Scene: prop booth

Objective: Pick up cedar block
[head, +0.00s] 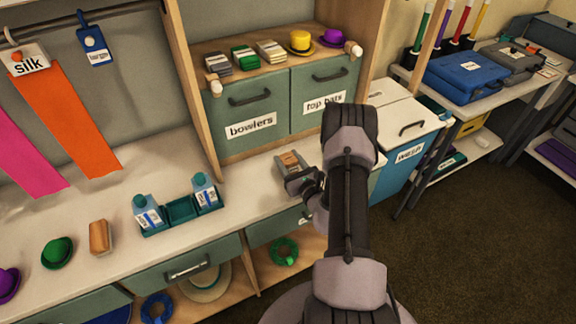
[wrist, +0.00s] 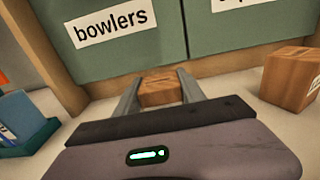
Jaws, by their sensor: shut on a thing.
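A brown wooden block (wrist: 160,92) sits between the two fingers of my gripper (wrist: 160,84) in the wrist view, and the fingers are shut on it. In the head view the block (head: 290,162) shows at the tip of my gripper (head: 289,174), over the counter below the bowlers door. Its marking is too small to read, so I cannot tell from it whether this is the cedar block. A second wooden block (wrist: 290,78) with a printed face stands to the right in the wrist view; my arm seems to hide it in the head view.
A teal caddy (head: 180,209) with bottles stands left on the counter (head: 110,207). Further left are a tan block (head: 99,237) and a green hat (head: 56,253). Green cabinet doors (wrist: 110,35) rise close behind the fingers. A blue bin (head: 405,165) stands right of my arm.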

